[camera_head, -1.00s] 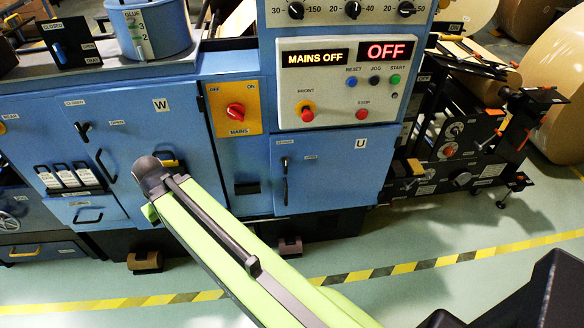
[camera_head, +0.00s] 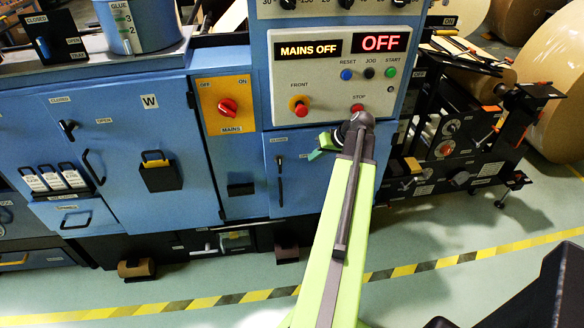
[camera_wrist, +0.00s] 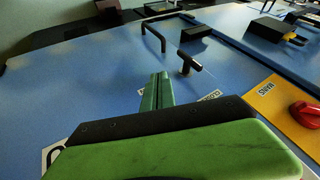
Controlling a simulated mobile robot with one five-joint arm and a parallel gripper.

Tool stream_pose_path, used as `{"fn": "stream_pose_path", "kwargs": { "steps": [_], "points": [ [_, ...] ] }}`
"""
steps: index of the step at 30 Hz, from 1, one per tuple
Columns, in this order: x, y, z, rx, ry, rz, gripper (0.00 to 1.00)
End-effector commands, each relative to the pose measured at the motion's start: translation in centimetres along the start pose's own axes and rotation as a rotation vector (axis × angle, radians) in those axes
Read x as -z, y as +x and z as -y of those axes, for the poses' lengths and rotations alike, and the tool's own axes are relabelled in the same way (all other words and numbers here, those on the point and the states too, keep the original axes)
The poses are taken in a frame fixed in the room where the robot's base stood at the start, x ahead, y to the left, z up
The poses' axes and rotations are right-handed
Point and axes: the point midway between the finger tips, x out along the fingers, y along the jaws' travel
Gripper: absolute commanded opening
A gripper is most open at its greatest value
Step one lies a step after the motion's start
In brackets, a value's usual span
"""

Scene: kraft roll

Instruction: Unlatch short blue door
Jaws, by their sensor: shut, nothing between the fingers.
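The short blue door (camera_head: 302,192) is at the right of the blue machine, below the control panel; it fills much of the wrist view (camera_wrist: 95,85). Its black T-shaped latch (camera_wrist: 188,62) stands out from the door, and a long black pull handle (camera_wrist: 153,38) is beyond it. In the head view the pull handle (camera_head: 281,188) is upright. My gripper (camera_head: 314,154) is in front of the door's upper part, right of the latch side. In the wrist view my shut, empty green fingers (camera_wrist: 157,80) are apart from the latch. My arm hides the door's right part.
The control panel (camera_head: 325,75) with its red STOP button is just above my wrist. The yellow MAINS plate (camera_head: 228,105) with a red knob is left of the door. A tall blue door marked W (camera_head: 135,130) is further left. Open floor lies in front.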

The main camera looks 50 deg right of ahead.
Motion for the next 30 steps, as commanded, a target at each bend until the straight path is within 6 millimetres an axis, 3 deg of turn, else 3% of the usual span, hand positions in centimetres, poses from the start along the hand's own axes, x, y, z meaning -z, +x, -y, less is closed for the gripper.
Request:
{"fn": "stream_pose_path", "kwargs": {
  "steps": [5, 17, 21, 30],
  "points": [
    [-0.3, 2.3, -0.2, 0.000, -0.002, 0.003, 0.00],
    [-0.3, 11.1, -0.2, 0.001, -0.002, 0.004, 0.00],
    [-0.1, 11.3, 2.5, 0.001, -0.002, 0.005, 0.00],
    [0.0, 12.0, 3.8, 0.000, -0.001, 0.004, 0.00]
  ]
}}
